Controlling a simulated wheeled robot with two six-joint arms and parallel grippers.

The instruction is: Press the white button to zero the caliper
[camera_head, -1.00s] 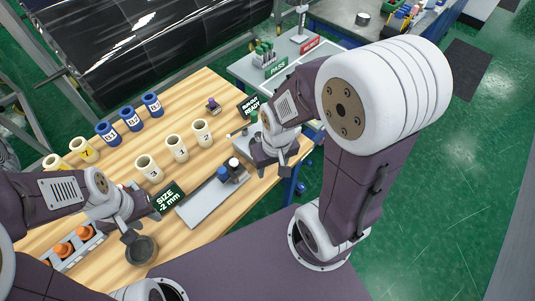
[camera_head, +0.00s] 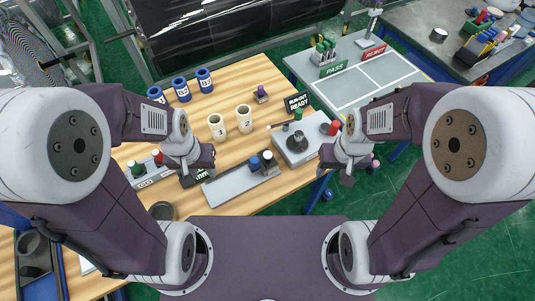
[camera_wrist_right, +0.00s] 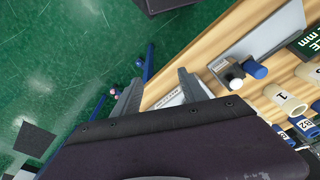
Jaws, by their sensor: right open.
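The caliper is a long grey plate (camera_head: 228,186) near the table's front edge, with two short posts at its right end. The white button tops the dark post (camera_head: 267,157); it also shows in the right wrist view (camera_wrist_right: 235,80). The blue-topped post (camera_head: 254,163) stands beside it. The dark size sign (camera_head: 203,174) is partly hidden by my left gripper (camera_head: 199,174), which looks open and empty beside the plate's left end. My right gripper (camera_head: 337,170) is open and empty, right of the button and clear of it; its fingers (camera_wrist_right: 160,82) show in the wrist view.
A grey runout device (camera_head: 297,147) with a red knob stands between the caliper and my right gripper. Cream rolls (camera_head: 245,120) and blue rolls (camera_head: 181,89) stand behind. A dark round cup (camera_head: 162,211) is at the front left. A pass/reject table (camera_head: 365,82) is at the back right.

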